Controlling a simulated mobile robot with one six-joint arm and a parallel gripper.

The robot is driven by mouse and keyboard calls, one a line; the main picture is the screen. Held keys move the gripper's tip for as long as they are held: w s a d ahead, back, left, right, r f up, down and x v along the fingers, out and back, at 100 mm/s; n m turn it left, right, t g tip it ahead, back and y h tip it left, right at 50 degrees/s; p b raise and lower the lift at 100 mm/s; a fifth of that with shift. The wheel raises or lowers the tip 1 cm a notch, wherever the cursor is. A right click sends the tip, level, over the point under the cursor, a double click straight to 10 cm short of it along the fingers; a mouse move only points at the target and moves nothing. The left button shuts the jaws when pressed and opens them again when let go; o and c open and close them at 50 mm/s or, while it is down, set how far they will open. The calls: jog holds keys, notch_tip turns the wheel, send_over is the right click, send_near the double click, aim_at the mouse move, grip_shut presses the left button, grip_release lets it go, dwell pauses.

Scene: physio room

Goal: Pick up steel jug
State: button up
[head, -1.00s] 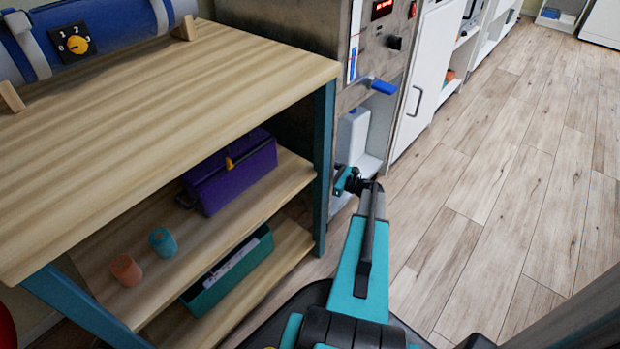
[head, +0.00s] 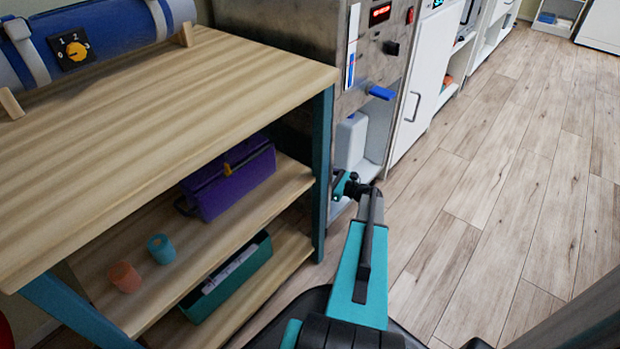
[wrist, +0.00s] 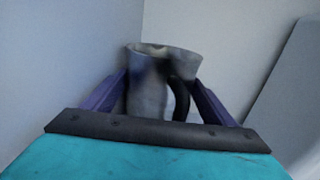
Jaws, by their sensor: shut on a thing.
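The steel jug (wrist: 150,90) shows in the wrist view, a grey metal vessel with a flared rim and a dark curved handle on its right side. My gripper (wrist: 160,100) is shut on it, with one purple finger at each side. The jug looks upright, in front of pale walls that meet in a corner; whether its base touches anything is hidden behind the gripper body. In the head view my arm reaches to the niche under the metal cabinet, and the jug and fingertips cannot be made out there.
The metal cabinet (head: 375,50) has a blue lever (head: 382,92) above the niche, where a white block (head: 350,141) stands. Left is a wooden shelf unit (head: 180,110) with a purple toolbox (head: 229,180) and a green bin (head: 228,280). The floor (head: 500,190) at right is clear.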

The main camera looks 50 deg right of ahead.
jog(key=shift+r, duration=0.15)
notch_tip(320, 180, up, 7)
jog(key=p, duration=0.5)
jog(key=a+p+v, duration=0.2)
jog(key=v, duration=0.7)
jog(key=s+a+p+v, duration=0.1)
jog(key=a+p+v, duration=0.1)
jog(key=v, duration=0.8)
jog(key=shift+s+p, duration=0.35)
jog(key=shift+p, duration=0.45)
